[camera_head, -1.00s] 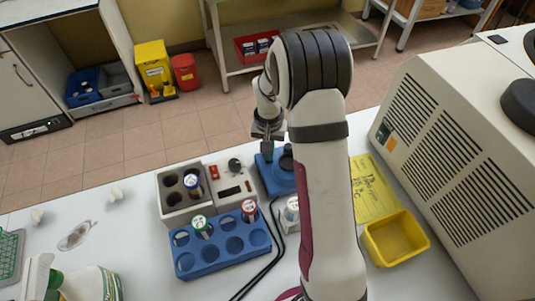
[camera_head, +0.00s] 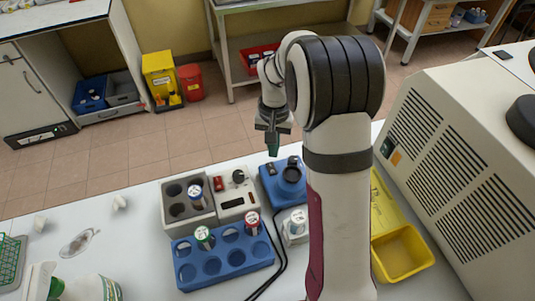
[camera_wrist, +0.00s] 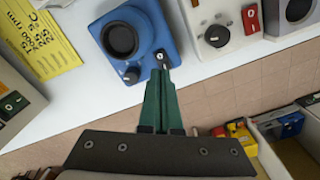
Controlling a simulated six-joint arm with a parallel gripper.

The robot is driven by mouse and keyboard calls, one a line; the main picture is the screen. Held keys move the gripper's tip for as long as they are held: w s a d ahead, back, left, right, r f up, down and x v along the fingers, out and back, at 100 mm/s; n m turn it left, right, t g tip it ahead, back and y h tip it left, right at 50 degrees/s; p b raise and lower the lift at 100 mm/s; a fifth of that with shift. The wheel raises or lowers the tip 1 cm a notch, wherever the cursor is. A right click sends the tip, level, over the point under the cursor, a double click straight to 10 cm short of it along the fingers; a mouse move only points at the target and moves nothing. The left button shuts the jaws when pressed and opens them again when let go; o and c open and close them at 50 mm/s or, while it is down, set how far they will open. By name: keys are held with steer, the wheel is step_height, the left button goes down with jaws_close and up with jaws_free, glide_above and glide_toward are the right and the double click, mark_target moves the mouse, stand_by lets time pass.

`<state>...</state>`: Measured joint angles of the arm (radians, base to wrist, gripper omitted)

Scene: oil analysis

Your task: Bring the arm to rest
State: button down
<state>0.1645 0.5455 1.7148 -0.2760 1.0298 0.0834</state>
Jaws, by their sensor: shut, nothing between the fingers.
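My gripper (camera_head: 273,150) points down in the head view, above the back edge of the white bench by the blue device. Its green fingers are shut and empty. The wrist view also shows the closed fingers (camera_wrist: 161,95) in front of the blue device (camera_wrist: 135,40), with their tips over its front edge and small switch. I cannot tell the exact gap between the fingertips and the device. My arm stands upright in the right middle of the head view and hides part of the bench.
A blue rack (camera_head: 222,262) holds capped vials. A grey heater block (camera_head: 188,203) holds another vial. A white holder (camera_head: 296,228) with a vial stands beside my arm. A yellow bin (camera_head: 401,254) and a large beige machine (camera_head: 455,150) are at right.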

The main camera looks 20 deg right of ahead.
steer(key=s+a+r+y, duration=0.1)
steer(key=s+a+r, duration=0.2)
steer(key=s+r, duration=0.35)
steer(key=s+a+r, duration=0.3)
steer(key=s+a, duration=0.1)
steer(key=s, duration=0.5)
steer(key=s+a, duration=0.3)
steer(key=s, duration=0.9)
steer(key=shift+s+a+y, duration=0.15)
steer(key=shift+s+y, duration=0.25)
steer(key=shift+r, duration=0.1)
